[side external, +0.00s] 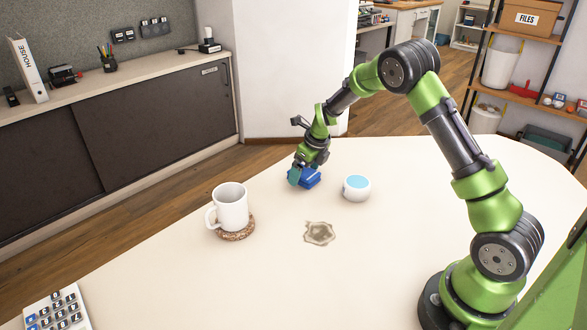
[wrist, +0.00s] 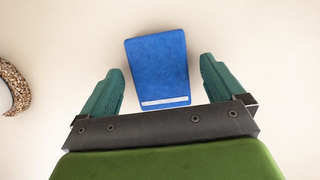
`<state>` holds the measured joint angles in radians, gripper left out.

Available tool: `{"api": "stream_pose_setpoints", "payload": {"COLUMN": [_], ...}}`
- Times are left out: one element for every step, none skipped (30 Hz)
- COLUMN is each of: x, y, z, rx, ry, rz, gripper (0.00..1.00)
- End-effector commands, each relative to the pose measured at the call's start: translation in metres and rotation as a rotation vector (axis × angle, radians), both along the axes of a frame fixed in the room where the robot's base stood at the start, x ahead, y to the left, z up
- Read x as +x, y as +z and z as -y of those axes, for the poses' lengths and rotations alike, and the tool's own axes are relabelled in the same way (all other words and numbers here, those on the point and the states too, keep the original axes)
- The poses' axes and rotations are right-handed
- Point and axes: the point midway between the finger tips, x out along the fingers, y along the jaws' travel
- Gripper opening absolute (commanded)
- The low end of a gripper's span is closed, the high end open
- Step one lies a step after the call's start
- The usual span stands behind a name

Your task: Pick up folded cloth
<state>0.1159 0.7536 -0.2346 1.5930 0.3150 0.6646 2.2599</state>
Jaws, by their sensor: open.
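The folded cloth is blue with a pale stripe near one end. In the wrist view the cloth (wrist: 158,66) lies on the table between and just beyond my two teal fingers. My gripper (wrist: 160,80) is open, with a gap on each side of the cloth. In the side external view my gripper (side external: 300,177) is low over the cloth (side external: 311,178) at the far part of the table. The fingers hide part of the cloth there, and I cannot tell how high they are above the tabletop.
A white mug (side external: 231,207) stands on a speckled coaster (side external: 236,233) to the left. A white round container with a blue top (side external: 356,188) stands just right of the cloth. The table's (side external: 400,225) middle is mostly clear.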

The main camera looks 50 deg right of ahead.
Motion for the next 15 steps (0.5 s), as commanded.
{"api": "stream_pose_setpoints", "payload": {"x": [0.0,0.0,0.0,0.0,0.0,-0.0001,0.0,-0.0001,-0.0001,-0.0001,-0.0001,-0.0001,0.0,0.0,0.0], "y": [0.0003,0.0003,0.0004,0.0004,0.0005,0.0005,0.0005,0.0006,0.0006,0.0006,0.0006,0.0007,0.0007,0.0008,0.0008], "z": [0.0,0.0,0.0001,0.0,0.0001,0.0,0.0001,0.0001,0.0001,0.0001,0.0001,0.0001,0.0001,0.0001,0.0001], "rx": [0.0,0.0,0.0,0.0,0.0,0.0,0.0,0.0,0.0,0.0,0.0,0.0,0.0,0.0,0.0], "ry": [0.0,0.0,0.0,0.0,0.0,0.0,0.0,0.0,0.0,0.0,0.0,0.0,0.0,0.0,0.0], "rz": [0.0,0.0,0.0,0.0,0.0,0.0,0.0,0.0,0.0,0.0,0.0,0.0,0.0,0.0,0.0], "gripper": [0.96,0.91,0.85,0.8,0.76,0.7,0.65,0.6,0.54,0.5,0.45,0.39,0.36,0.36,0.36]}}
